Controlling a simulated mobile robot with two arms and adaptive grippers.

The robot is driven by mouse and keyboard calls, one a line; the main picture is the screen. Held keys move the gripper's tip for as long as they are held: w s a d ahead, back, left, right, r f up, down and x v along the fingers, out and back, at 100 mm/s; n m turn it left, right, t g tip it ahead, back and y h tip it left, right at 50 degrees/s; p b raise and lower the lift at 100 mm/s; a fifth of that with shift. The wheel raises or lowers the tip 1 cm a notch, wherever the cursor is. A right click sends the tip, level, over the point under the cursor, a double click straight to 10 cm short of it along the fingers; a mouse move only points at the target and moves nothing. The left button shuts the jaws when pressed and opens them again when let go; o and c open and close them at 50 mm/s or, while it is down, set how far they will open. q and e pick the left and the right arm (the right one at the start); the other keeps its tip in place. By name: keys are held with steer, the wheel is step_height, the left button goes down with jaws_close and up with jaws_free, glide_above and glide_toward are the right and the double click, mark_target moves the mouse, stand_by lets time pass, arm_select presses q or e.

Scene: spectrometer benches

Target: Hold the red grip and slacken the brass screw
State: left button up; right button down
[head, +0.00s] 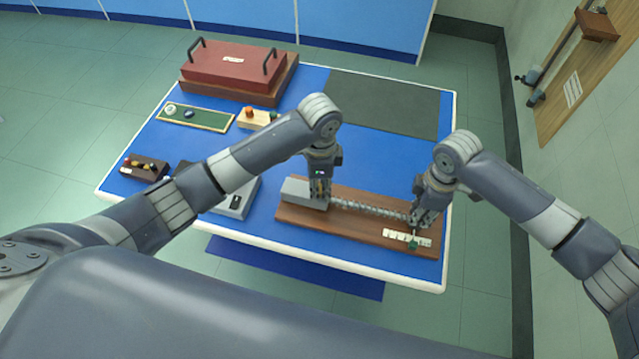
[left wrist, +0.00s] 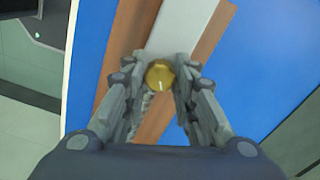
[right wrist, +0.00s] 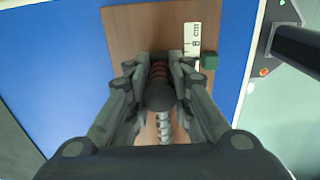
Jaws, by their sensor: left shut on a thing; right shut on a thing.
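The brass screw (left wrist: 159,76) is a round gold knob with a light mark line, on the grey block (head: 303,193) at the left end of a wooden board (head: 350,232). My left gripper (head: 321,197) has its fingers on both sides of the screw and is shut on it; its fingertips (left wrist: 160,72) show in the left wrist view. The red grip (right wrist: 160,70) is ribbed, at the other end of a silvery spring (head: 370,208). My right gripper (head: 418,216) is shut on it, with fingertips (right wrist: 160,62) at both its sides. In the head view the gripper hides the grip.
Left and behind are a grey box (head: 236,204), a dark red lidded case (head: 232,66), a green tray (head: 196,118) and small blocks. A dark mat (head: 385,103) is bare.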

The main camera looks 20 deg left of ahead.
arm_select(q)
steer(key=o, duration=1.1)
steer(key=shift+c, duration=0.2)
step_height(320, 180, up, 12)
steer(key=shift+a, duration=0.1)
